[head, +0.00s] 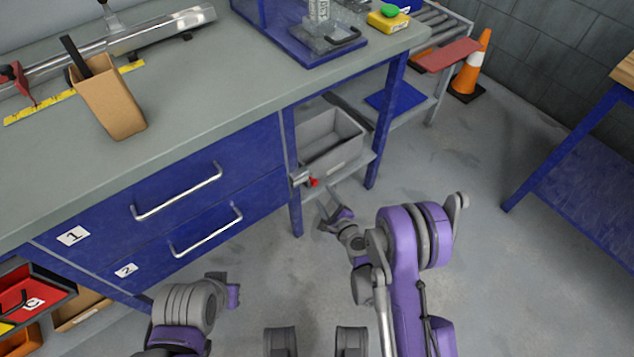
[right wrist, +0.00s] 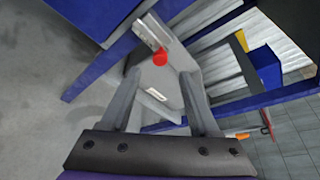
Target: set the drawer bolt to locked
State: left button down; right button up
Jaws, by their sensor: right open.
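The drawer bolt (head: 299,178) is a small grey metal fitting with a red knob (head: 313,182), at the right end of the drawer unit near the table leg. In the right wrist view the bolt (right wrist: 146,33) and its red knob (right wrist: 160,57) show just beyond the fingertips. My right gripper (head: 334,214) is open and empty, in front of the knob and apart from it; its fingers (right wrist: 162,82) spread below the knob in the wrist view. My left gripper (head: 234,291) is low before the drawers, its jaws unclear. Drawers 1 (head: 165,190) and 2 (head: 215,222) look shut.
A grey bin (head: 332,142) stands on a shelf right behind the bolt. A blue table leg (head: 295,205) stands close to the bolt. A cardboard holder (head: 108,105) stands on the tabletop. The floor to the right is clear up to an orange cone (head: 470,72).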

aim_at(316, 184)
jog(key=b+x, duration=0.1)
jog(key=x, duration=0.8)
grip_shut()
dwell(1.2)
